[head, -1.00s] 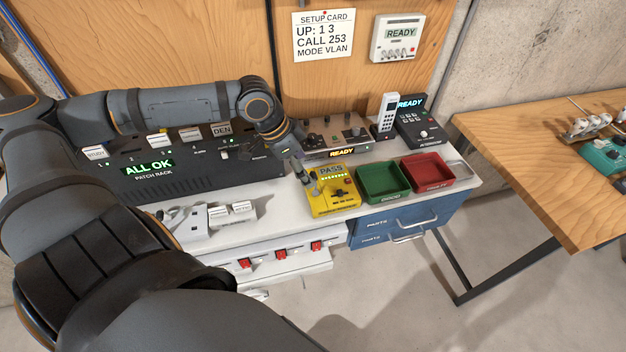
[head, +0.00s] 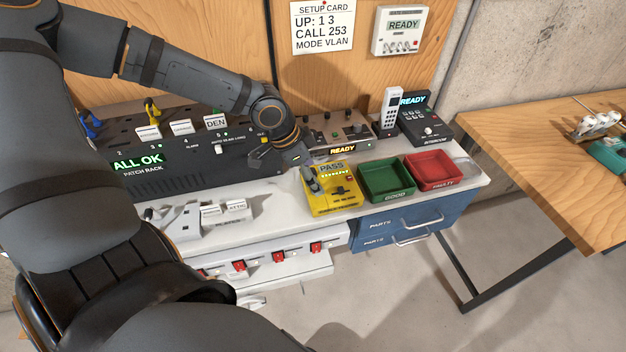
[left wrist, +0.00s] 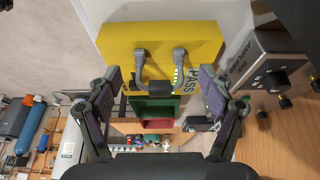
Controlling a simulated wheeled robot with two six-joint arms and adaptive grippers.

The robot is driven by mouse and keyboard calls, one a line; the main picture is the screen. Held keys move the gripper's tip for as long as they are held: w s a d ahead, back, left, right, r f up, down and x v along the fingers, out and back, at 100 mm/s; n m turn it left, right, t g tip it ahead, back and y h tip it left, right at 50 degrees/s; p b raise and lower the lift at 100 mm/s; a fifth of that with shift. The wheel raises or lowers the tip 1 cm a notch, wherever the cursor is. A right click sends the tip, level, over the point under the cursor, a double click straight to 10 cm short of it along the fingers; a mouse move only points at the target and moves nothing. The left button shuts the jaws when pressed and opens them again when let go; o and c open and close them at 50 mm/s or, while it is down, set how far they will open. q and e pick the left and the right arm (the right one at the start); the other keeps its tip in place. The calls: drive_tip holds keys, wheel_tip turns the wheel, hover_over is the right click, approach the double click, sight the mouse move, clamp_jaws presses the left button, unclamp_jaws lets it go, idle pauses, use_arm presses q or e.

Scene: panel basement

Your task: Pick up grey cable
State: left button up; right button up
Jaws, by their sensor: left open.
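The grey cable (left wrist: 180,58) shows in the left wrist view with its two grey plugs at the yellow tester (left wrist: 115,42), which reads PASS. The middle of its loop hangs toward the camera and has a dark band. My left gripper (left wrist: 159,82) is open, with one fingertip on each side of the cable and no visible grip on it. In the head view my left gripper (head: 309,176) is over the left part of the yellow tester (head: 345,203) and hides the cable there. My right gripper is not in view.
A green tray (head: 388,193) and a red tray (head: 435,183) stand right of the tester. The patch rack (head: 190,172) is to its left, and a console reading READY (head: 343,150) is behind it. The bench front drops to blue drawers (head: 405,222).

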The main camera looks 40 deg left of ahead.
use_arm(q)
drive_tip(key=shift+c, duration=0.2)
drive_tip(key=shift+c, duration=1.2)
drive_tip(key=c, duration=0.9)
drive_tip(key=shift+r, duration=0.55)
drive_tip(key=r, duration=0.2)
drive_tip(key=s+d+r, duration=0.1)
drive_tip(key=r, duration=0.1)
drive_tip(key=shift+s+p, duration=0.1)
drive_tip(key=shift+p, duration=0.25)
drive_tip(key=s+d+r+b, duration=0.1)
drive_tip(key=s+r+b, duration=0.1)
drive_tip(key=s+b, duration=0.1)
drive_tip(key=s+d+r+b, duration=0.2)
drive_tip(key=s+r+b, duration=0.1)
drive_tip(key=s, duration=0.2)
drive_tip(key=s+d+r+b, duration=0.1)
drive_tip(key=s+r+b, duration=0.2)
drive_tip(key=shift+s+d, duration=0.25)
drive_tip(key=shift+s, duration=0.15)
